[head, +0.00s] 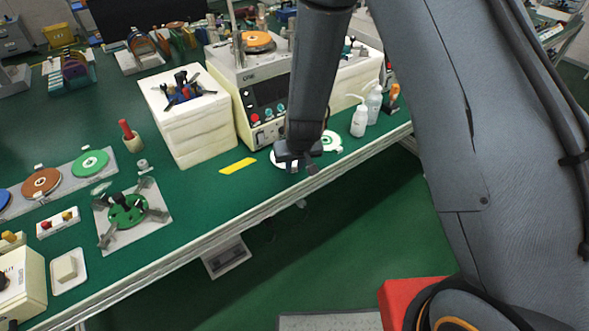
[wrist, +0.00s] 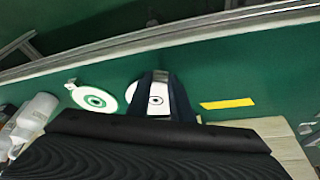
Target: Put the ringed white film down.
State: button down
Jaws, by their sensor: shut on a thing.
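The ringed white film, a white disc with a dark ring at its middle, shows in the wrist view (wrist: 156,101) between and behind my two dark fingers. In the head view the film (head: 280,161) is mostly hidden under my gripper (head: 297,163), with a white edge showing at the left. My gripper, also in the wrist view (wrist: 163,88), is shut on the film. It is low over the green bench near its front edge. I cannot tell whether the film touches the bench.
A white disc with a green ring (head: 330,141) lies just right of my gripper. A yellow strip (head: 238,166) lies to the left. White bottles (head: 359,121) stand beyond at the right, and a machine with a control panel (head: 266,105) stands behind.

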jog(key=shift+f, duration=0.7)
jog(key=shift+f, duration=0.1)
jog(key=c, duration=1.6)
grip_release()
jog(key=p+v, duration=0.1)
jog(key=v, duration=1.1)
jog(key=s+d+r, duration=0.4)
jog(key=d, duration=0.1)
jog(key=s+d+r+m+g, duration=0.1)
jog(key=s+d+r, duration=0.4)
jog(key=d, duration=0.1)
jog(key=s+d+r+m+g+h, duration=0.1)
jog(key=s+d+r, duration=0.3)
jog(key=s+d, duration=0.1)
jog(key=shift+s+d+r, duration=0.25)
jog(key=shift+d+r, duration=0.05)
jog(key=shift+d, duration=0.25)
